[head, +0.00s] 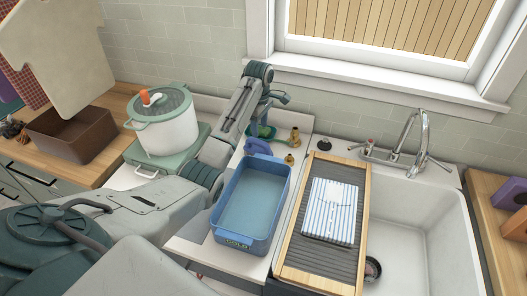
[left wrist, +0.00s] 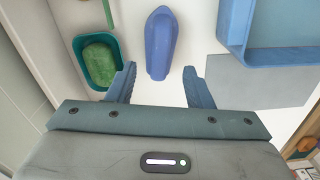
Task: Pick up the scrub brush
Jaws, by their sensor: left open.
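The scrub brush appears to be the blue-violet, elongated object with a rounded top (left wrist: 161,43), lying on the white counter in the left wrist view. In the head view it is partly visible (head: 257,147) just behind the blue basin. My left gripper (left wrist: 160,76) is open and empty, its two fingers spread either side of the brush's near end in the picture. The brush lies beyond the fingertips, and I cannot tell the height gap. My right gripper is in neither view.
A teal dish with a green sponge (left wrist: 99,63) lies left of the brush. The blue basin (left wrist: 234,30) is close on its right; it also shows in the head view (head: 284,205). Brass fittings (head: 293,141), a drainboard with striped towel (head: 332,209) and a sink (head: 430,235) are further right.

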